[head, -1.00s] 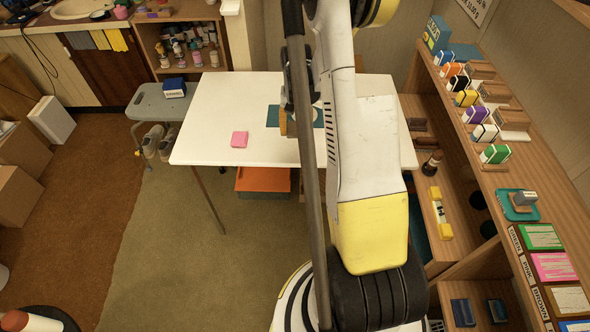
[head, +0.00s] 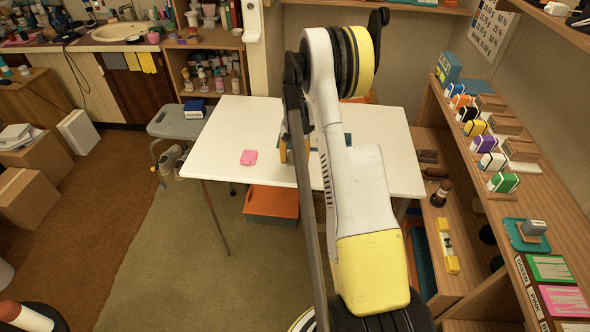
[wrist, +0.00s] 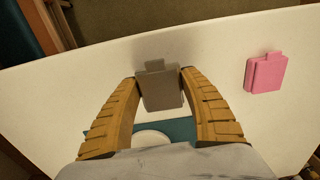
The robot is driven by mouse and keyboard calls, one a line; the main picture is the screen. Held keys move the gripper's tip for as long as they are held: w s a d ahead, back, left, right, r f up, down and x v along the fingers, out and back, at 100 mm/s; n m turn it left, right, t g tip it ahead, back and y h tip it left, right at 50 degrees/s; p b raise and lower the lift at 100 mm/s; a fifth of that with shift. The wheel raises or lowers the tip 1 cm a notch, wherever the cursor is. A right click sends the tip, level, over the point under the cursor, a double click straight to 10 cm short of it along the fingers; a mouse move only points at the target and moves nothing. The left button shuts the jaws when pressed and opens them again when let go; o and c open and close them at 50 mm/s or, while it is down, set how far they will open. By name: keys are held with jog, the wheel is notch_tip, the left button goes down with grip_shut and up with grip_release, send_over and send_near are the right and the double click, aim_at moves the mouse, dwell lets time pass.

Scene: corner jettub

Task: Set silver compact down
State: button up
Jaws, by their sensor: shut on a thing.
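The silver compact (wrist: 160,87) is a flat grey case with a small tab, seen in the wrist view. My gripper (wrist: 160,78) is shut on it, with one tan ridged finger at each side. The compact is over the white table (wrist: 220,60); I cannot tell whether it touches the top. In the head view my arm hides the compact and most of my gripper; one tan finger (head: 283,151) shows over the table.
A pink compact (wrist: 265,73) lies on the table to the right in the wrist view, and left of my arm in the head view (head: 249,157). A teal mat (wrist: 180,130) with a white round item lies below my gripper.

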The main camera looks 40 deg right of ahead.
aim_at(295, 171)
notch_tip(295, 171, down, 4)
jog(key=shift+b, duration=0.95)
jog(key=shift+r, duration=0.1)
jog(key=o, duration=1.2)
